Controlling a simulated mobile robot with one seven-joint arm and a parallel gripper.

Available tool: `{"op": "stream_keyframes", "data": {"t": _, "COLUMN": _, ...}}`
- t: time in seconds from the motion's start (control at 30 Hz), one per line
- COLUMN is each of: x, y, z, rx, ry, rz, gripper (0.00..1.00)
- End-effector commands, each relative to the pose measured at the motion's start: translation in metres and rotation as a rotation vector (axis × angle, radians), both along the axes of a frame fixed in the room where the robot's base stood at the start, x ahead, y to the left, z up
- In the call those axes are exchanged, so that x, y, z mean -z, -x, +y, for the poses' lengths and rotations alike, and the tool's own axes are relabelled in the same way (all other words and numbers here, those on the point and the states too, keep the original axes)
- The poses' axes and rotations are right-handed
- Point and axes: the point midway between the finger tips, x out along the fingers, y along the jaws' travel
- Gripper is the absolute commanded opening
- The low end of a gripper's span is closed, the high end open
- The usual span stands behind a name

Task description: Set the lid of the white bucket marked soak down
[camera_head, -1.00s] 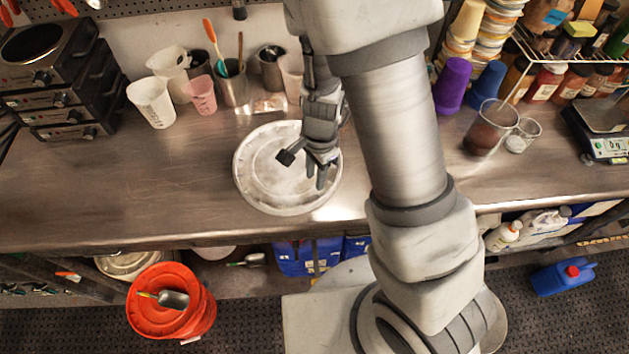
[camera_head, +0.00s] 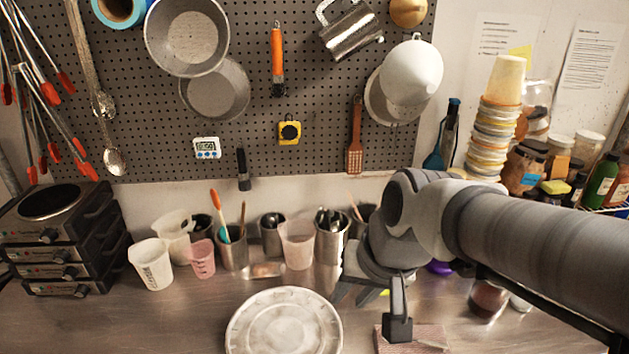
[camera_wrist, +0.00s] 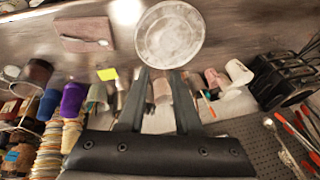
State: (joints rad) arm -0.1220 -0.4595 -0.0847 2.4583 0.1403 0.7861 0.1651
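A round, pale white lid (camera_head: 284,325) with a raised rim and a smudged top lies flat on the metal counter, cut off by the lower edge of the head view. In the wrist view the whole lid (camera_wrist: 170,35) shows at the top, just beyond my fingertips. My gripper (camera_head: 370,300) is right of the lid in the head view, above the counter. In the wrist view my gripper (camera_wrist: 159,72) has its two fingers apart with nothing between them. The bucket marked soak is not in view now.
A pinkish board (camera_wrist: 87,34) with a spoon lies beside the lid. Cups and a tool-filled steel container (camera_head: 332,235) stand along the back wall. Black hot plates (camera_head: 60,240) are stacked at left. Stacked tubs (camera_head: 493,130) stand at right. Counter left of the lid is clear.

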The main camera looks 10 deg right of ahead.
Motion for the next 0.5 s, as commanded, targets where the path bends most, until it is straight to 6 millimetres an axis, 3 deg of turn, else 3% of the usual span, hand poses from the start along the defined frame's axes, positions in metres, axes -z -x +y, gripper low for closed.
{"op": "stream_keyframes", "data": {"t": 0.03, "x": -0.012, "y": 0.009, "z": -0.007, "rx": -0.030, "ry": 0.038, "rz": -0.042, "gripper": 0.33}}
{"op": "stream_keyframes", "data": {"t": 0.2, "x": -0.033, "y": 0.033, "z": -0.025, "rx": -0.113, "ry": 0.158, "rz": -0.120, "gripper": 0.33}}
{"op": "stream_keyframes", "data": {"t": 0.5, "x": -0.043, "y": 0.047, "z": -0.035, "rx": -0.154, "ry": 0.237, "rz": -0.153, "gripper": 0.33}}
